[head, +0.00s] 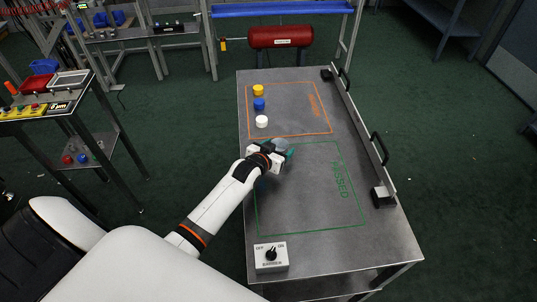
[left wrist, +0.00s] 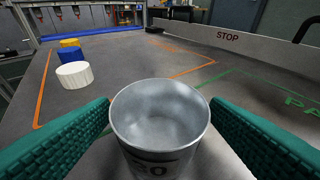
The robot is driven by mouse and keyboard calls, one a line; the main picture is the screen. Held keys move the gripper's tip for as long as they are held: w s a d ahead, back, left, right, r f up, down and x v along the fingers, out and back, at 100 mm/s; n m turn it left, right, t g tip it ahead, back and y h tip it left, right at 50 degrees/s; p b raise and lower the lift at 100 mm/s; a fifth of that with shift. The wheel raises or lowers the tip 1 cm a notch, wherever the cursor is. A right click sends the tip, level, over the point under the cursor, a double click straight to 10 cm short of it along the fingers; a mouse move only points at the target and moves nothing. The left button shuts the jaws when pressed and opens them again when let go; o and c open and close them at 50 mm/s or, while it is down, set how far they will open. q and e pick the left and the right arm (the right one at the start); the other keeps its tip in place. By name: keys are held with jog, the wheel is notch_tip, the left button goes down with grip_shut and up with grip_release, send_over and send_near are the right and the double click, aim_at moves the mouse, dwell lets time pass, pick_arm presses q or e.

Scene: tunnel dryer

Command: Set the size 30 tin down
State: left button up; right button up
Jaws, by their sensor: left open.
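The metal tin (left wrist: 160,115) is open-topped and looks empty in the left wrist view. In the head view the tin (head: 281,144) is mostly hidden by the gripper, near the far edge of the green outline marked PASSED (head: 338,180). Its base is hidden. My right gripper is not in view.
An orange outline (head: 318,104) lies farther up the table (head: 395,240), with yellow (head: 258,90), blue (head: 259,104) and white (head: 262,121) round pieces inside. A STOP rail (head: 360,130) runs along the right edge. A switch box (head: 271,256) stands at the near left corner.

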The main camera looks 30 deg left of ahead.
pick_arm(q)
jog(key=v, duration=1.1)
jog(key=shift+r, duration=0.1)
